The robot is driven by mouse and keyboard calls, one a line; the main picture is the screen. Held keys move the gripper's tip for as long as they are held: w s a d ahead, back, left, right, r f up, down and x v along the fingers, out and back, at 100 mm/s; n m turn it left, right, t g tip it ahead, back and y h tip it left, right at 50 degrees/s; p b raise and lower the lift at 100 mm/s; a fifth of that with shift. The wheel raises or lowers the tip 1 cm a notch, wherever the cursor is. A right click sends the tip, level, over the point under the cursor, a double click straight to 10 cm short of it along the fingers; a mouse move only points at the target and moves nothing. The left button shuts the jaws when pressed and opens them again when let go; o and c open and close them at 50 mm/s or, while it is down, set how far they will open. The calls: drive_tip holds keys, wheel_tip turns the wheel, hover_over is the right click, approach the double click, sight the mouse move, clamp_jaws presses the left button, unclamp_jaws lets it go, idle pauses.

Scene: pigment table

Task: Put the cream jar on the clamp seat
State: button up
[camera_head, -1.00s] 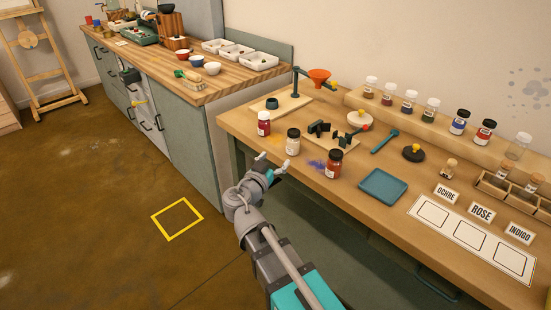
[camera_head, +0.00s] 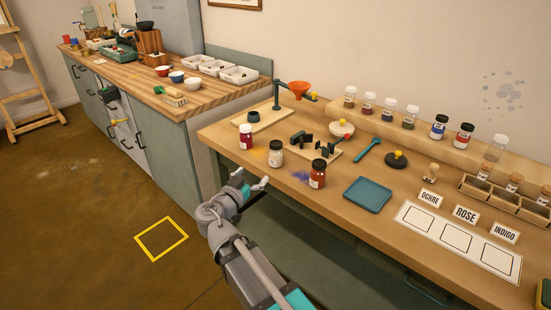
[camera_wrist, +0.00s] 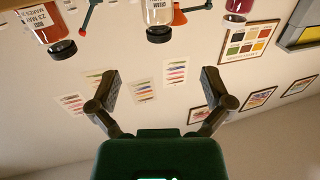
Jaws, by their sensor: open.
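The cream jar (camera_head: 276,156) has a dark lid and a pale label. It stands upright near the front edge of the workbench, between a red jar (camera_head: 246,138) and a brown-red jar (camera_head: 318,175). In the wrist view, which is upside down, the cream jar (camera_wrist: 158,12) is at top centre. The clamp (camera_head: 301,138) has dark jaws on a wooden board behind the jars; I see no jar between them, though its seat is hard to make out. My gripper (camera_head: 252,183) is open and empty, in front of the bench edge near the cream jar, apart from it.
A blue tray (camera_head: 368,194) lies right of the jars. A stand with an orange funnel (camera_head: 299,88) is behind. A blue tool (camera_head: 368,151) and a black round piece (camera_head: 397,160) lie right of the clamp. The floor by the yellow square (camera_head: 161,240) is clear.

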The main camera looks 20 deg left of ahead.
sight(272, 155)
idle(0.3)
drive_tip(key=w, duration=0.5)
drive_tip(key=w+d, duration=0.1)
drive_tip(key=w, duration=0.1)
drive_tip(key=shift+w, duration=0.35)
drive_tip(key=shift+w+d, duration=0.15)
drive_tip(key=shift+w, duration=0.25)
drive_tip(key=shift+w, duration=0.1)
drive_tip(key=shift+w+d+f, duration=0.1)
drive_tip(key=shift+w+d, duration=0.05)
drive_tip(key=shift+w, duration=0.65)
drive_tip(key=shift+w+d+f, duration=0.1)
drive_tip(key=shift+w+d, duration=0.1)
drive_tip(key=shift+w, duration=0.65)
drive_tip(key=shift+w+d, duration=0.15)
drive_tip(key=shift+w, duration=0.65)
drive_tip(key=c, duration=1.3)
drive_tip(key=shift+r, duration=0.15)
